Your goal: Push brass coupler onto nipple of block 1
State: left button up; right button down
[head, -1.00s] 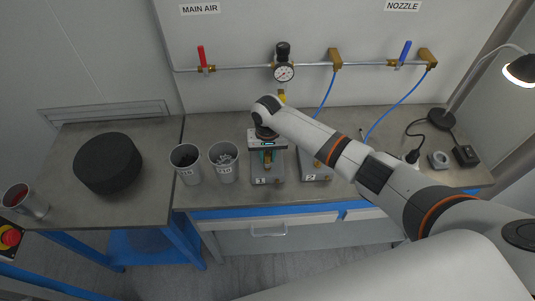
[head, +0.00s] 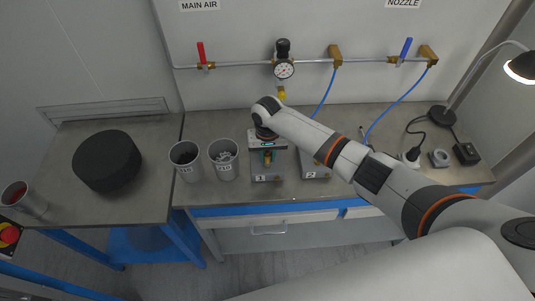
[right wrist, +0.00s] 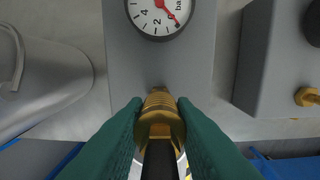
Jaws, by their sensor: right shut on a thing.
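The brass coupler (right wrist: 160,118) is a ribbed gold cylinder between the teal fingers of my right gripper (right wrist: 160,128) in the right wrist view. The gripper is shut on it. In the head view my right gripper (head: 267,157) is over the front part of block 1 (head: 267,178), a grey block on the bench. Block 1 also shows in the right wrist view (right wrist: 160,65), with a round gauge on it. The coupler is over its near end. The nipple is hidden, so I cannot tell whether the coupler touches it. My left gripper is out of view.
Block 2 (head: 316,170) stands close to the right of block 1, partly behind my arm. Two grey cups (head: 187,162) (head: 223,160) stand to the left. A black round object (head: 107,161) lies on the left table. A lamp (head: 442,118) is at the back right.

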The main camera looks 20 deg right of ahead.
jog(key=c, duration=1.1)
grip_release()
jog(key=shift+r, duration=0.1)
